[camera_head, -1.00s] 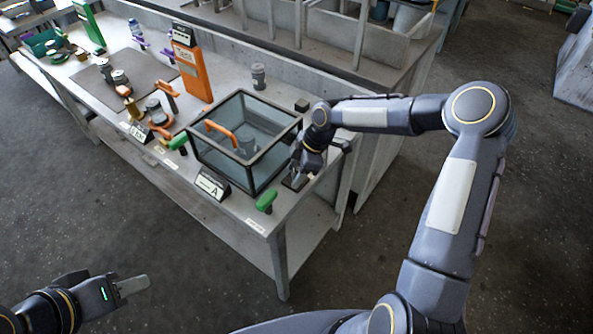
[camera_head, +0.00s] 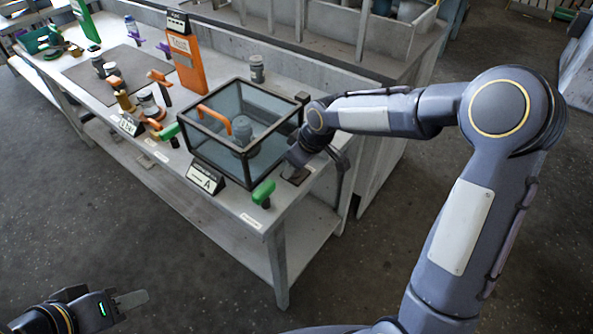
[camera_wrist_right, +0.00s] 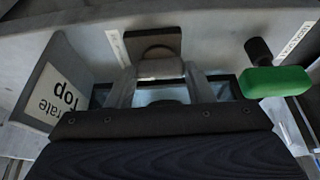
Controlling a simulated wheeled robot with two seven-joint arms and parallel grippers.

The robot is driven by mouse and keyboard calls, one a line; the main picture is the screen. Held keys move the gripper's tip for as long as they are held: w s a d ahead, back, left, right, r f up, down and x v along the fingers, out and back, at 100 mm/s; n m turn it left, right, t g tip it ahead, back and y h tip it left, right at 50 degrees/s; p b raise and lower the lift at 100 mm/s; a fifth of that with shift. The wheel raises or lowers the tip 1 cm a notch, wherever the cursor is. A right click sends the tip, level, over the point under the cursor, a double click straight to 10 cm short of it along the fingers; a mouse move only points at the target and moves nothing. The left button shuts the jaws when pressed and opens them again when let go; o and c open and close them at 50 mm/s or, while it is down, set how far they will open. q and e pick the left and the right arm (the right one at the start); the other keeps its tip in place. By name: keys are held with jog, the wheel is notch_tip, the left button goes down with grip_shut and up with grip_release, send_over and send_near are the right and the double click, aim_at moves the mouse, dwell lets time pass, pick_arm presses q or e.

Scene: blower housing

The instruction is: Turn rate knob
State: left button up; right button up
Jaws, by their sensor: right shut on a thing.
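The rate knob (camera_wrist_right: 158,68) is a small grey piece on a dark square base (camera_wrist_right: 135,40), seen in the right wrist view. The fingers of my right gripper (camera_wrist_right: 160,88) stand on either side of it and are shut on it. In the head view my right gripper (camera_head: 298,158) is at the right end of the bench, beside the glass-sided box, and its fingertips are largely hidden. My left gripper (camera_head: 130,300) is low at the left, away from the bench; its finger gap does not show clearly.
A dark-framed glass box (camera_head: 222,165) holds a grey part and an orange handle. A green handle (camera_head: 263,193) stands near the bench's front edge, also in the wrist view (camera_wrist_right: 275,82). A sign card (camera_head: 207,178) stands before the box. An orange stand (camera_head: 186,60) is behind.

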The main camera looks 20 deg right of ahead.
jog(key=shift+o, duration=0.2)
jog(key=m+b, duration=0.2)
jog(key=m+h+b, duration=0.1)
jog(key=m+b, duration=0.1)
jog(key=shift+a+f+t+h, duration=0.2)
jog(key=shift+t+h, duration=0.1)
jog(key=shift+t, duration=0.1)
jog(key=m+b, duration=0.1)
jog(key=m, duration=0.1)
jog(key=m+h+b, duration=0.1)
jog(key=m, duration=0.1)
jog(key=shift+r+m+h, duration=0.2)
jog(key=shift+m+h, duration=0.1)
jog(key=shift+m, duration=0.1)
jog(key=shift+c, duration=0.2)
jog(key=shift+o, duration=0.2)
jog(key=shift+b, duration=0.3)
jog(key=shift+c, duration=0.2)
jog(key=o, duration=1)
jog(key=p+v, duration=0.1)
jog(key=v, duration=0.6)
jog(key=shift+s+r, duration=0.25)
jog(key=shift+r, duration=0.1)
jog(key=shift+a, duration=0.15)
